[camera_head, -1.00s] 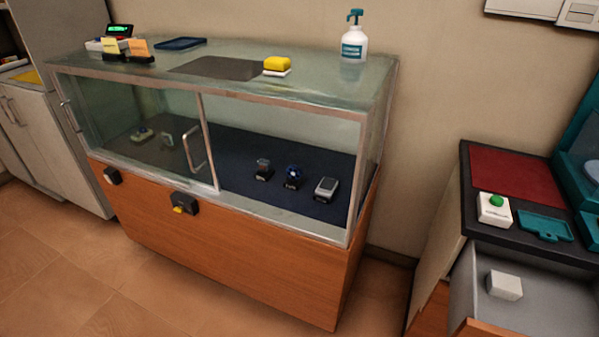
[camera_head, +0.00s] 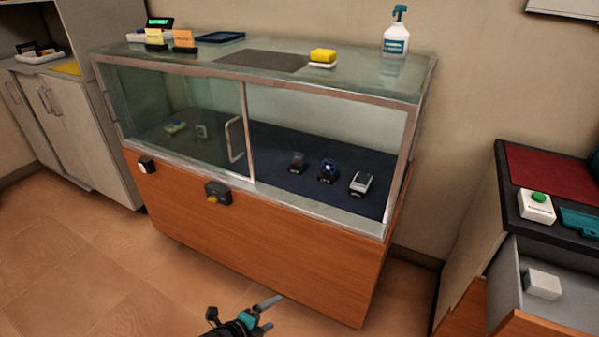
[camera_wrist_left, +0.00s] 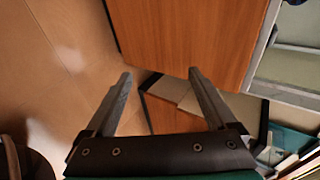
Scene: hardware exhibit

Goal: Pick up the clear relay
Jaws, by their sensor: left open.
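The clear relay appears to be the small see-through, brownish block on a dark base (camera_head: 297,161), standing on the dark blue mat in the right half of the glass case (camera_head: 340,205). It is small, so its details are hard to tell. My left gripper (camera_head: 273,313) is low in front of the case's wooden base, well below and apart from the relay. It is open and empty. The left wrist view shows its two fingers (camera_wrist_left: 160,74) spread apart, with orange wood panels and floor beyond. My right gripper is not in view.
A blue round part (camera_head: 328,170) and a grey-white device (camera_head: 361,183) stand right of the relay. A handled glass door (camera_head: 235,140) covers the case's left half; the right half looks uncovered. An open drawer (camera_head: 517,290) is at right. Floor in front is clear.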

